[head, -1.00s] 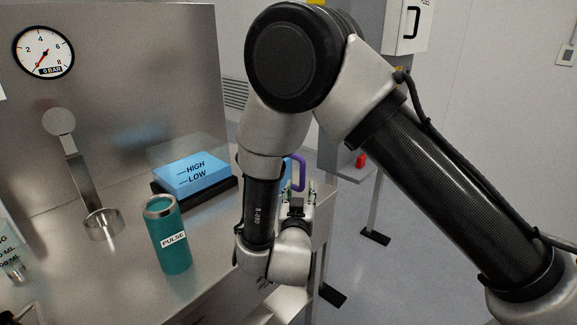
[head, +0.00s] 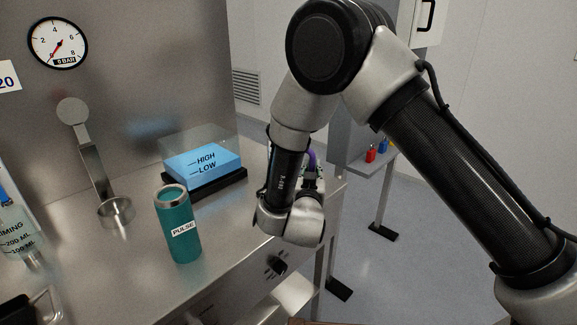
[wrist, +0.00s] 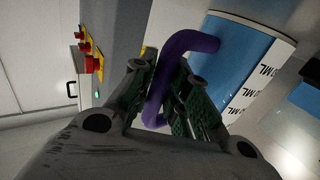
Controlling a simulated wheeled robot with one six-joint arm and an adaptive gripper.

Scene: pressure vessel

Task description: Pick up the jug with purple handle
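The jug's purple handle (head: 312,158) shows just right of my arm's wrist in the head view. Most of the jug is hidden there behind my arm. In the wrist view the purple handle (wrist: 172,72) runs between the two fingers of my gripper (wrist: 168,85), close to both pads. I cannot tell whether the pads press on it. The jug body (wrist: 235,65), blue below a white band with ML marks, lies beyond the fingers at right. My gripper is mostly hidden in the head view.
A teal PULSE bottle (head: 178,225) stands left of my wrist on the steel bench (head: 115,270). A metal ladle-like part (head: 95,165) and marked clear vessel (head: 15,230) are at left.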

